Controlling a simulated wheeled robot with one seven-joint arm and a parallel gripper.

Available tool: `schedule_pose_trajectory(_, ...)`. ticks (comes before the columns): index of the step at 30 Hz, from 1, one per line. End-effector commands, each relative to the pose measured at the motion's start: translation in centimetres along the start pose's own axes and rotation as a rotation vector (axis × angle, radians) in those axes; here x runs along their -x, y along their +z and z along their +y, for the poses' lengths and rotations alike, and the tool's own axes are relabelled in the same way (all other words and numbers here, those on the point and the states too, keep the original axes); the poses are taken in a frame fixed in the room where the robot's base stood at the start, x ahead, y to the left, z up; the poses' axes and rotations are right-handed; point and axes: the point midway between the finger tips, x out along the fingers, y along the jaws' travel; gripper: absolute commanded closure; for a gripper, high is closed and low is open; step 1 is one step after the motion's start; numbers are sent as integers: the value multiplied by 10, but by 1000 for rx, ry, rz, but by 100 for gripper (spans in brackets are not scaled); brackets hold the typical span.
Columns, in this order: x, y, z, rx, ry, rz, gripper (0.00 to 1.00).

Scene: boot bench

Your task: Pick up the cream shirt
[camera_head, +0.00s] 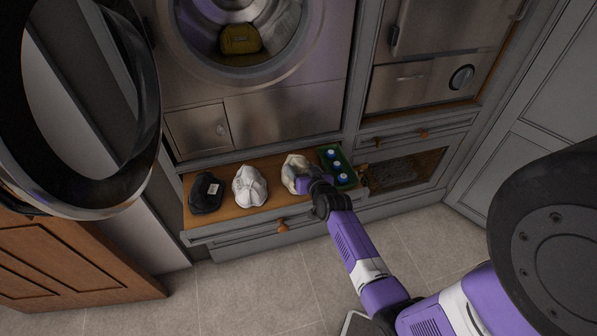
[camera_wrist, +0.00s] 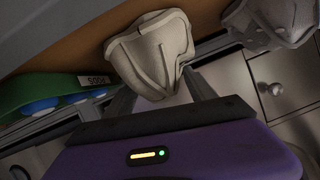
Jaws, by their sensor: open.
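The cream shirt (camera_head: 294,167) lies folded in a bulky bundle on the open drawer, between a white folded garment and a green tray. In the wrist view the cream shirt (camera_wrist: 150,58) is straight ahead of my gripper (camera_wrist: 158,90), with one finger on either side of its near end. My gripper (camera_head: 310,182) is open at the shirt's near right side in the head view and hides part of it. I cannot tell whether the fingers touch the cloth.
The white garment (camera_head: 250,187) and a black garment (camera_head: 206,193) lie to the left on the wooden drawer surface. The green tray (camera_head: 350,183) with blue-topped items stands close on the right. A washer (camera_head: 240,80) with a yellow item inside is above. The floor in front is clear.

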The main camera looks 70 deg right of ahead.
Motion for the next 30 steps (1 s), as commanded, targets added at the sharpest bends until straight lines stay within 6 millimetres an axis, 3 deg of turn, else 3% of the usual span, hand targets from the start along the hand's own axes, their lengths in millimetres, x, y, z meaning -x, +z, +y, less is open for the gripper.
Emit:
schedule_pose_trajectory(4, 0, 0, 0, 0, 0, 1, 39)
schedule_pose_trajectory(13, 0, 0, 0, 0, 0, 1, 98)
schedule_pose_trajectory(23, 1, -2, 0, 0, 0, 3, 100)
schedule_pose_trajectory(30, 8, -21, -5, 1, -2, 6, 100)
